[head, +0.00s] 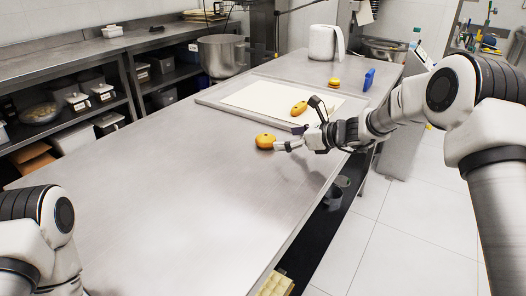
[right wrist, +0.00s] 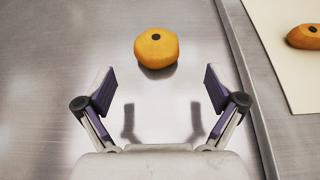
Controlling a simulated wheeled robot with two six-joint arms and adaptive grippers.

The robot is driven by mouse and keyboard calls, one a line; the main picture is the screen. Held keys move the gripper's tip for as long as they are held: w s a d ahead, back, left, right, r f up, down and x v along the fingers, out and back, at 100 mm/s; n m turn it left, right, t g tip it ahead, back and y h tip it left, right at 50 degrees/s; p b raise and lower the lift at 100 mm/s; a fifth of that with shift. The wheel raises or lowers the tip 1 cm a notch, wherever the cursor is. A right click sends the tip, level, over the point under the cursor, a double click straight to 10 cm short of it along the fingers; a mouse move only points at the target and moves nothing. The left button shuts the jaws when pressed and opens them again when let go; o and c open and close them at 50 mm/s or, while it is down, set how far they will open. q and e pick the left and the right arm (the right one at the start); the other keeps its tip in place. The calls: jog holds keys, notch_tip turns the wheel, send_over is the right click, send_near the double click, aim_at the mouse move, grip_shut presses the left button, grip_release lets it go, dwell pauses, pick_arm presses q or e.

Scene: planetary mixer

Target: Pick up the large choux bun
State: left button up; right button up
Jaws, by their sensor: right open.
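A round golden bun with a dark spot on top, the large choux bun (head: 265,141), sits on the bare steel table. It also shows in the right wrist view (right wrist: 156,48), ahead of the fingers and roughly centred between them. My right gripper (head: 283,146) is open and empty, its fingers spread wide close to the bun. In the right wrist view the gripper (right wrist: 160,92) shows a gap between the fingertips and the bun. My left arm shows at the lower left, but its gripper is out of view.
A tray (head: 215,103) with a pale sheet lies behind the bun and holds a longer golden pastry (head: 299,108). Further back are a small bun (head: 334,82), a blue object (head: 369,79) and a white roll (head: 325,43). The table's front left is clear.

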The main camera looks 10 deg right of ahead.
aim_at(273, 139)
jog(key=x, duration=0.3)
jog(key=p+x, duration=0.1)
jog(key=x, duration=0.3)
jog(key=shift+w+a+r, duration=0.1)
jog(key=shift+w+a, duration=0.05)
jog(key=shift+a, duration=0.25)
jog(key=c, duration=0.9)
